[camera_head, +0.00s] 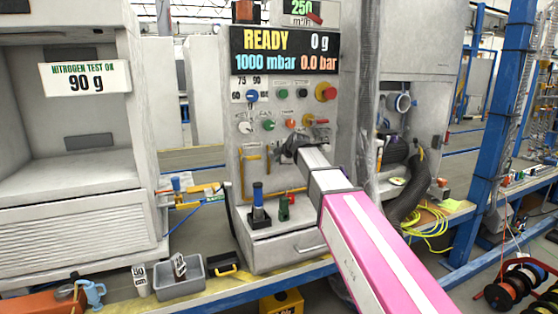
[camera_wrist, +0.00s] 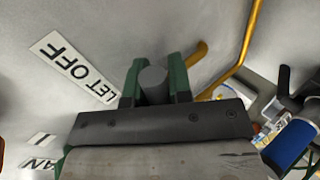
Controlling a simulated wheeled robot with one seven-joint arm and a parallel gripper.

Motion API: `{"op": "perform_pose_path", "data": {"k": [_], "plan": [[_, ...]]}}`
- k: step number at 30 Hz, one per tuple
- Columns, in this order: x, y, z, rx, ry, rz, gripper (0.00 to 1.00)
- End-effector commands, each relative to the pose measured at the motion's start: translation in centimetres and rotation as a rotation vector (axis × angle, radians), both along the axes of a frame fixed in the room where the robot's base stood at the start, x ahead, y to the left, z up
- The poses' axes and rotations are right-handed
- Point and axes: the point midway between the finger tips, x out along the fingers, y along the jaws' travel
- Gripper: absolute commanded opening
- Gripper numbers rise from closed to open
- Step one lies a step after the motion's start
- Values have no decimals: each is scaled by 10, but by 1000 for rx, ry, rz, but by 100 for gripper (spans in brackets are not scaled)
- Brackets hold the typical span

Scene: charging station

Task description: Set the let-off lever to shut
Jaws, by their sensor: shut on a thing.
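In the wrist view, my gripper (camera_wrist: 157,72) has its two green fingers closed on either side of a grey round-ended piece, which looks like the let-off lever (camera_wrist: 153,86). The LET OFF label (camera_wrist: 75,66) is on the grey panel to its left, upside down in this view. In the head view, my gripper (camera_head: 300,146) is at the front of the panel (camera_head: 232,128), below the row of knobs. The lever is hidden there behind my gripper and arm, so its setting cannot be told.
The display (camera_head: 285,51) reads READY, 0 g, 1000 mbar and 0.0 bar. A yellow pipe (camera_wrist: 242,48) runs close beside my gripper. A blue-topped tool (camera_head: 258,202) stands on the ledge below, left of my arm. A grey bin (camera_head: 180,287) sits on the bench.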

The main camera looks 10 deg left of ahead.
Motion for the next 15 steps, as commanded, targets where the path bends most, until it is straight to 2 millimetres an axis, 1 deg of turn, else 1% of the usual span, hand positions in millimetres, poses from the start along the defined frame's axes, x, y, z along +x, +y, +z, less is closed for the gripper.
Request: {"op": "perform_pose_path", "data": {"k": [6,15], "plan": [[0,-1,4,-82,-48,1,0],[0,-2,6,-122,-70,1,0]]}}
